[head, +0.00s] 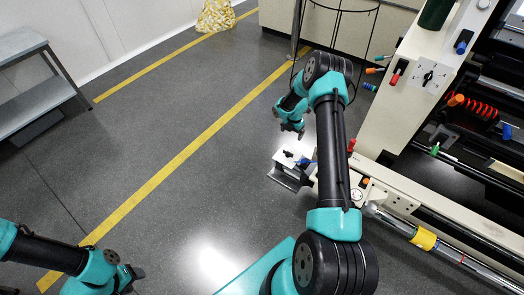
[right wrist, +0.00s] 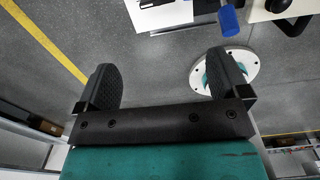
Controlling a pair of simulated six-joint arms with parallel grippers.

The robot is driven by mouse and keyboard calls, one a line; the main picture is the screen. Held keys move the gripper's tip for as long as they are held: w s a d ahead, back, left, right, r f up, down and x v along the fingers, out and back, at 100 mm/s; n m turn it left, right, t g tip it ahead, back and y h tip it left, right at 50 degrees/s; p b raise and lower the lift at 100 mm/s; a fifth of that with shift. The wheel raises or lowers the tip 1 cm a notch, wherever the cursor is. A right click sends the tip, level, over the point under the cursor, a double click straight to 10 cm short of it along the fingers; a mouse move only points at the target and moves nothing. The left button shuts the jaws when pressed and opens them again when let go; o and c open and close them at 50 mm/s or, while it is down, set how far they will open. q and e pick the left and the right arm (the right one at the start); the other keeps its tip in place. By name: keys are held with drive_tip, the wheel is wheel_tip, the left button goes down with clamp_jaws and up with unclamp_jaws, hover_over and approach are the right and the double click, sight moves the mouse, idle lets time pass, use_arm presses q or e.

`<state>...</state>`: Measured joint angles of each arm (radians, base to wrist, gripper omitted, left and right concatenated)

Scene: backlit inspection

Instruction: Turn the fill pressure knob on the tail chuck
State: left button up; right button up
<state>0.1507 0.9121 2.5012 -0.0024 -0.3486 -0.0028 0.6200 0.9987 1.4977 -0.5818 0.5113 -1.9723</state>
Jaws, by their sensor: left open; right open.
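I cannot tell for certain which part is the fill pressure knob. A small white bracket (head: 288,158) with a dark part on it stands at the near end of the machine rail, with a blue-handled part (head: 306,162) beside it. In the right wrist view a blue knob (right wrist: 228,20) shows at the top, beyond the right fingertip. My right gripper (head: 291,131) is just above and behind the bracket in the head view; its fingers (right wrist: 163,80) are apart with nothing between them. My left gripper (head: 132,276) is low at the left, over bare floor, open and far from the machine.
The cream machine frame (head: 385,110) carries a panel with a black rotary knob (head: 428,77) and several coloured handles. A grey shelf (head: 25,60) stands left; the middle floor is clear.

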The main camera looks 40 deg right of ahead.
sight(288, 152)
drive_tip(key=shift+w+d, duration=0.1)
drive_tip(key=shift+w, duration=0.25)
drive_tip(key=shift+s, duration=0.1)
wheel_tip(288, 152, down, 17)
drive_tip(key=shift+f, duration=0.15)
idle(0.6)
drive_tip(key=c, duration=0.9)
drive_tip(key=shift+c, duration=0.2)
